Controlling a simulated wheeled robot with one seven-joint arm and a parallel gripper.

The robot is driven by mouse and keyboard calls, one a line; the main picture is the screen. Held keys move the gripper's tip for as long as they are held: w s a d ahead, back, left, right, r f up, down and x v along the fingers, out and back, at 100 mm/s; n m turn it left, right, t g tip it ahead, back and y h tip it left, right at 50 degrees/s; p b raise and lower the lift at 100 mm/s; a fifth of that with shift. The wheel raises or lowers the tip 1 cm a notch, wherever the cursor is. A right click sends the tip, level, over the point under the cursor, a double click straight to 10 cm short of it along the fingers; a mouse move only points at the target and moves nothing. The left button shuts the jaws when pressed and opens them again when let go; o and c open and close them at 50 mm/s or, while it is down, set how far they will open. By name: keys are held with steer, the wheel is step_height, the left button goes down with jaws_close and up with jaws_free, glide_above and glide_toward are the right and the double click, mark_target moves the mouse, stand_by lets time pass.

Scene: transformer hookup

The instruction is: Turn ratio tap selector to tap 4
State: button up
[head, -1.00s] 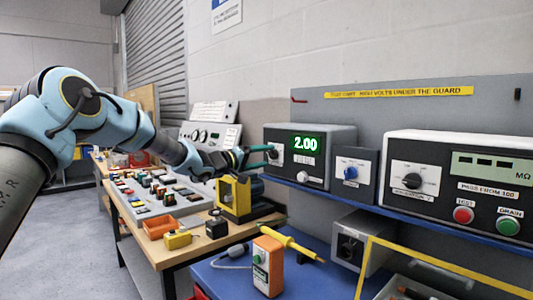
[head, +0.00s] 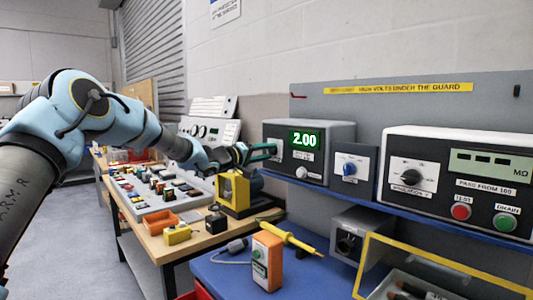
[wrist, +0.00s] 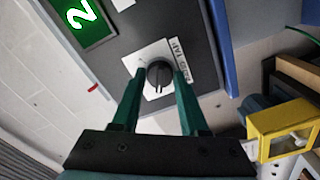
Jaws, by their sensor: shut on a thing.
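The ratio meter box (head: 337,140) stands on the blue shelf, and its green display (head: 305,140) reads 2.00. The tap selector is a dark round knob (wrist: 159,75) on a white plate beside a label ending in "TAP". My gripper (wrist: 161,74) is shut on the knob, one green finger on each side. A light pointer line on the knob shows between the fingers; the tap marks are too small to read. In the head view my gripper (head: 272,150) reaches the left of the box's front and hides the knob.
A smaller box with a blue knob (head: 349,169) and a large tester (head: 460,165) stand to the right. A yellow-framed block (head: 233,192) is just below my gripper.

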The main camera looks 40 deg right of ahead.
jaws_close()
steer(key=shift+m, duration=0.3)
steer(key=shift+w+f+m+b, duration=0.1)
steer(key=shift+m+b, duration=2.7)
steer(key=shift+m, duration=3)
steer(key=shift+w+m+b, duration=0.1)
steer(key=shift+m+b, duration=2.65)
steer(key=shift+m, duration=3.05)
